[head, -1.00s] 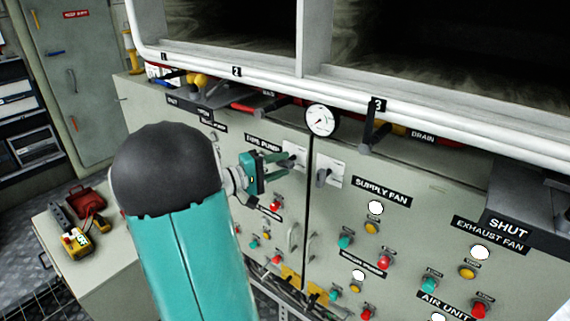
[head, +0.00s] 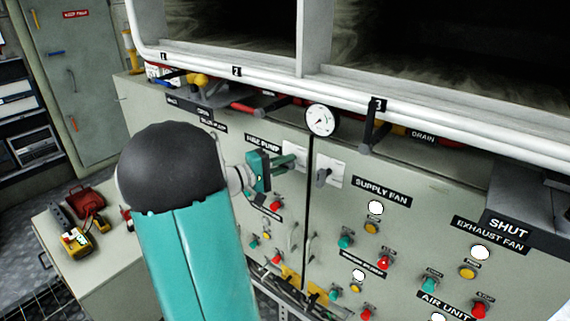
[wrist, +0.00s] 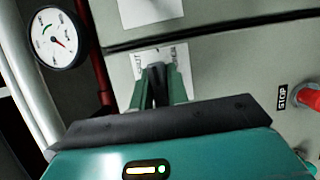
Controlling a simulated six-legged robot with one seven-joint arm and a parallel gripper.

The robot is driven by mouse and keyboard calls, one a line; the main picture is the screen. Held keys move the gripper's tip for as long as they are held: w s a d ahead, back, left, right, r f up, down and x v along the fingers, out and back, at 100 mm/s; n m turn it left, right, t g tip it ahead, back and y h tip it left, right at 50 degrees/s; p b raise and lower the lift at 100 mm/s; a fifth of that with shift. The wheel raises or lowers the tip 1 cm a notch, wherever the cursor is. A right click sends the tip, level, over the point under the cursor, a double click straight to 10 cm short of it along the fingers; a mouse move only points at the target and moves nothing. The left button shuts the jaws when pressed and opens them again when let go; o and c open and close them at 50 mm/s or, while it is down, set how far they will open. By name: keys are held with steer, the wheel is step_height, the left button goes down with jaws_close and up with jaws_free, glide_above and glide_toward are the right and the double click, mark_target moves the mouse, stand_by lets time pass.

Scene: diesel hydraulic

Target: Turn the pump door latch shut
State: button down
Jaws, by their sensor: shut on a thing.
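The pump door latch has a white plate (head: 297,151) on the grey cabinet front, right of the pump label (head: 262,142) and left of the dark door seam. My gripper (head: 291,160) reaches it from the left. In the wrist view, its two green fingers (wrist: 158,88) are shut on the dark latch handle (wrist: 157,78), in front of the white plate (wrist: 146,57). The fingers partly hide the handle, and the lettering on the plate is too small to read surely.
A second latch (head: 325,175) sits just right of the seam. A pressure gauge (head: 321,120) is above. A dark lever (head: 374,130) hangs from the white pipe (head: 260,80). Red, green and yellow buttons and several door handles lie below. A red stop button (wrist: 306,97) is close at right.

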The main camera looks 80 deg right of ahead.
steer(key=n, duration=0.2)
steer(key=n+h, duration=0.1)
steer(key=n, duration=0.1)
steer(key=shift+w+n+g+h, duration=0.1)
steer(key=shift+n+g+h, duration=0.2)
steer(key=shift+g, duration=0.1)
steer(key=n+h, duration=0.2)
steer(key=n, duration=0.3)
steer(key=shift+n, duration=0.3)
steer(key=n+t+h, duration=0.1)
steer(key=n, duration=0.2)
steer(key=n+t+h, duration=0.1)
steer(key=n, duration=0.2)
steer(key=shift+h, duration=0.4)
steer(key=shift+n+t+h, duration=0.4)
steer(key=shift+n+t, duration=0.35)
steer(key=shift+n, duration=0.7)
steer(key=shift+n+t+h, duration=0.4)
steer(key=shift+n+t, duration=0.35)
steer(key=shift+n, duration=0.7)
steer(key=c, duration=1.4)
jaws_free()
steer(key=shift+o, duration=0.2)
